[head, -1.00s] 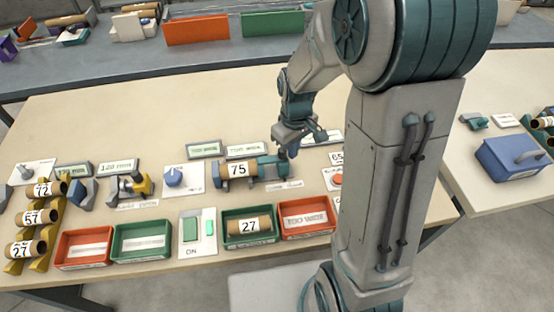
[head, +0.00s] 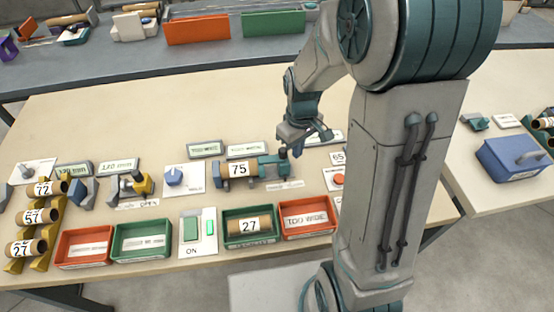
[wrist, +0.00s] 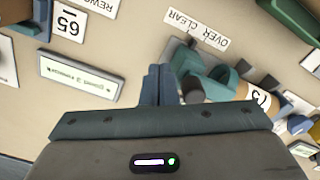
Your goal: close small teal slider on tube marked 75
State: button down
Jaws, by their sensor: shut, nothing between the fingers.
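The tube marked 75 (head: 238,170) lies in a grey-blue holder in the middle of the table. A teal slider (head: 271,167) with a dark round knob is at the tube's right end. In the wrist view the teal slider (wrist: 188,62) and its dark knob are just right of my fingers, and part of the tube (wrist: 258,96) shows further right. My gripper (head: 297,150) is beside the slider's right end, with its fingers pressed together and empty. In the wrist view the gripper (wrist: 158,84) appears close to the knob; I cannot tell if they touch.
A label reading OVER CLEAR (wrist: 196,28) lies beside the slider. A 65 card (head: 338,158) and red button (head: 338,180) are to the right. Green bin (head: 236,241) and red bin (head: 292,231) stand in front. Display plates (head: 247,149) stand behind the holder. The table behind them is clear.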

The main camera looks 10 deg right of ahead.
notch_tip(320, 180, up, 7)
jog(key=p, duration=0.5)
dwell(0.3)
dwell(0.5)
jog(key=s+d+r+m+t, duration=0.1)
jog(key=s+r+m+t, duration=0.2)
jog(key=s+r, duration=0.9)
jog(key=s+m, duration=0.2)
jog(key=m, duration=0.1)
jog(key=shift+s, duration=0.25)
